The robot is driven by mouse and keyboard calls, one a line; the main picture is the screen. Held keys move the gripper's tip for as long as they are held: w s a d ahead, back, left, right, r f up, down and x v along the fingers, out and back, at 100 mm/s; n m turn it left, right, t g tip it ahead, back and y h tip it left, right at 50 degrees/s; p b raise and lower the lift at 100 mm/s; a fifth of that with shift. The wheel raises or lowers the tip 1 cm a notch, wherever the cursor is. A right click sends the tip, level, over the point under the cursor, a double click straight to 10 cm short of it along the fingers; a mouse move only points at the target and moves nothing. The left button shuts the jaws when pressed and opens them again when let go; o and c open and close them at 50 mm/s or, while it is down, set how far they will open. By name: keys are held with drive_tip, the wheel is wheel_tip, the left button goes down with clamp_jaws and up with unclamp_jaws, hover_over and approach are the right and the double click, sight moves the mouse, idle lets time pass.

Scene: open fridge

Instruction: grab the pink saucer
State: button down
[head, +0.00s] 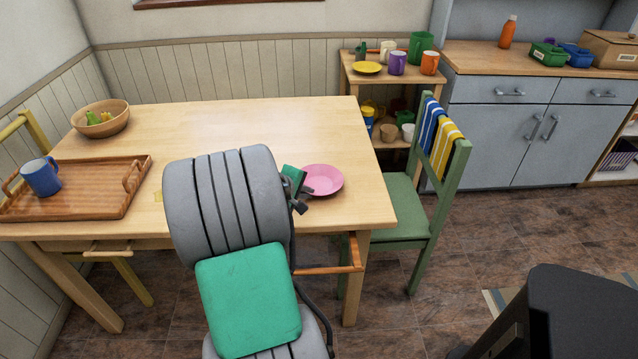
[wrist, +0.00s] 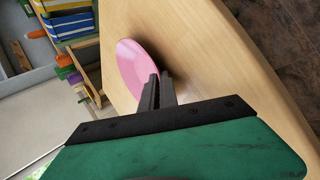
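The pink saucer (head: 324,180) is at the right part of the wooden table, near its front edge. In the wrist view the saucer (wrist: 138,66) is just beyond the fingertips. My gripper (head: 301,192) is at the saucer's left rim in the head view, partly hidden by my own arm. In the wrist view the two dark fingers of my gripper (wrist: 159,78) are close together, with the saucer's rim between their tips. I cannot tell whether the saucer is resting on the table or slightly raised.
The wooden table (head: 230,125) holds a tray (head: 105,200) with a blue mug (head: 41,177) and a bowl (head: 100,125) at the left. A green chair (head: 405,210) stands close to the right edge. The tabletop behind the saucer is clear.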

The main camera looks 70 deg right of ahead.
drive_tip(key=shift+r, duration=0.1)
drive_tip(key=shift+r, duration=0.2)
wheel_tip(320, 180, up, 3)
drive_tip(key=shift+f+p, duration=0.2)
drive_tip(key=shift+p, duration=0.15)
drive_tip(key=s+a+p+v, duration=0.1)
drive_tip(key=v, duration=0.7)
drive_tip(key=s+f+v, duration=0.1)
drive_tip(key=v, duration=0.8)
drive_tip(key=shift+a+f+p, duration=0.3)
drive_tip(key=shift+a+p, duration=0.05)
drive_tip(key=shift+p, duration=0.05)
